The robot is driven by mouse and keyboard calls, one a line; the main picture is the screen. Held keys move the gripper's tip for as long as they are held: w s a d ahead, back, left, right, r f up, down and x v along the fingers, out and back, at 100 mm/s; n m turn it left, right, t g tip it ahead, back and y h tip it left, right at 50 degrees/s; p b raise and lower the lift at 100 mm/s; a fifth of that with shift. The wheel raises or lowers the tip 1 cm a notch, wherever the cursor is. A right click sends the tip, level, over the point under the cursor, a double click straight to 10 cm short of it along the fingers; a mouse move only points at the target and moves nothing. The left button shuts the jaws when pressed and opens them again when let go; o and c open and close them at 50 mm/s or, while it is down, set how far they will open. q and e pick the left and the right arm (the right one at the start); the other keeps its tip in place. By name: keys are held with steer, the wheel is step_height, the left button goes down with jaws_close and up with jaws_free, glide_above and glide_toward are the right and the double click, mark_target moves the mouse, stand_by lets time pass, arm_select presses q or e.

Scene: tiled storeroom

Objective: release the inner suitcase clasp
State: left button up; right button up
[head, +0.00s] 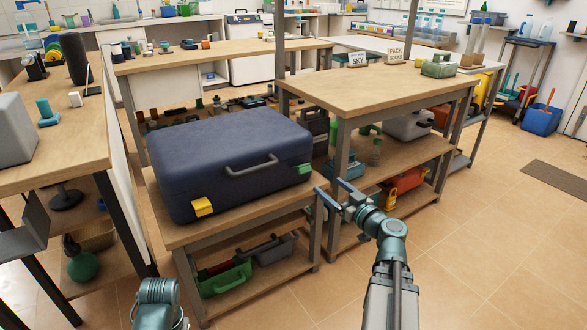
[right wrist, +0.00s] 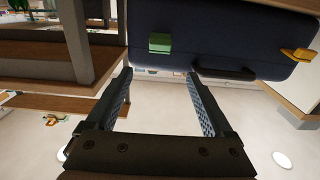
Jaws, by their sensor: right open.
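A closed dark blue suitcase (head: 215,165) lies flat on a low wooden table. Its front face carries a grey handle (head: 251,165), a yellow clasp (head: 202,207) near the left end and a green clasp (head: 305,168) near the right end. My right gripper (head: 342,194) is open and empty, to the right of the suitcase and nearest the green clasp, apart from it. The right wrist view, turned over, shows the green clasp (right wrist: 160,43) beyond the open fingers (right wrist: 160,78), and the yellow clasp (right wrist: 298,54) farther right. My left gripper is out of view.
The low table (head: 245,217) has a lower shelf with a green bin (head: 225,280) and a grey bin (head: 272,250). A taller workbench (head: 375,88) stands behind my right gripper. Another bench (head: 62,140) is at left.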

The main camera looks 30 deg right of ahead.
mark_target(306, 169)
steer(key=w, duration=0.9)
steer(key=w+a, duration=0.1)
steer(key=w, duration=0.3)
steer(key=shift+w, duration=0.4)
steer(key=c, duration=1.4)
steer(key=shift+o, duration=0.2)
steer(key=shift+f+b, duration=0.2)
steer(key=shift+b, duration=0.15)
step_height(306, 169, down, 2)
steer(key=t+b, duration=0.4)
steer(key=b, duration=0.5)
steer(key=shift+s+f+y, duration=0.1)
steer(key=shift+s+y, duration=0.05)
steer(key=shift+y, duration=0.25)
steer(key=shift+s+t+b, duration=0.1)
steer(key=shift+t+b, duration=0.3)
steer(key=shift+b, duration=0.4)
jaws_close()
jaws_free()
steer(key=shift+r, duration=0.2)
